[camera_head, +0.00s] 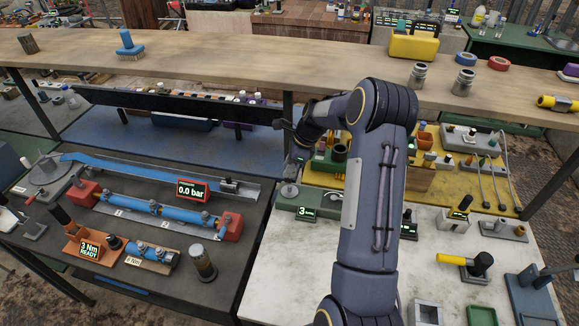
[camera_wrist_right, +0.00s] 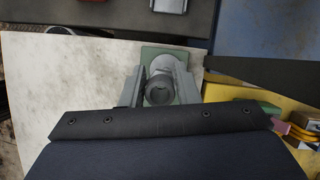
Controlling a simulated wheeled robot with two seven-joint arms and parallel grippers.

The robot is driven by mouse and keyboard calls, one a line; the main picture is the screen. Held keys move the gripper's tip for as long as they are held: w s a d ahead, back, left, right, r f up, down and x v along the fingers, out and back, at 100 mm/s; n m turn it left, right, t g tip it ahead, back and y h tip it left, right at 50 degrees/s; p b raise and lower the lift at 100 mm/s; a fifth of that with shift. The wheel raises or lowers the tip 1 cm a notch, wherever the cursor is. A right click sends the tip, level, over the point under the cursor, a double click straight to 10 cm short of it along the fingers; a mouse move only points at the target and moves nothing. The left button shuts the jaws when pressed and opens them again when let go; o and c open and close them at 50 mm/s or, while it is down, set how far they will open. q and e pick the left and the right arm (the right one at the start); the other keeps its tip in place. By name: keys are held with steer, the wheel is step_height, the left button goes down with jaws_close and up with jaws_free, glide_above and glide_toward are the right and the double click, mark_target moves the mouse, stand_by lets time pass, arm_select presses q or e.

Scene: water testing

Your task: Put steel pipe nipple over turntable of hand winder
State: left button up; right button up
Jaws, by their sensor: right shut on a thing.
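My right gripper (camera_wrist_right: 159,90) is shut on the steel pipe nipple (camera_wrist_right: 159,92), a short grey hollow cylinder whose open end faces the wrist camera. Behind it in the wrist view is the green base of the hand winder (camera_wrist_right: 150,52), with its pale round turntable (camera_wrist_right: 180,63) partly hidden by the nipple. In the head view the hand winder (camera_head: 318,203) is a green box with a display reading 3. My right gripper (camera_head: 291,170) is over its left end, where the turntable is. The height gap between nipple and turntable is hard to judge. My left gripper is not in view.
The white tabletop (camera_head: 268,270) is clear in front of the winder. A yellow tray (camera_head: 511,205) with several parts lies behind on the right. A blue pipe rig (camera_head: 160,211) stands on the dark bench to the left. A wooden shelf (camera_head: 220,60) crosses above at the back.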

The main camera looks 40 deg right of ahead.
steer(key=shift+w+r, duration=0.2)
steer(key=shift+w+d+f+b, duration=0.15)
steer(key=shift+f+b, duration=0.25)
steer(key=shift+f, duration=0.4)
steer(key=shift+w+a+f+b, duration=0.1)
steer(key=shift+w+f+b, duration=0.25)
steer(key=shift+f, duration=0.4)
steer(key=shift+s+f+b, duration=0.25)
steer(key=shift+f+b, duration=0.1)
steer(key=shift+b, duration=0.05)
steer(key=shift+f+b, duration=0.6)
steer(key=shift+f, duration=0.3)
steer(key=shift+r, duration=0.1)
steer(key=shift+s, duration=0.15)
steer(key=shift+f, duration=0.25)
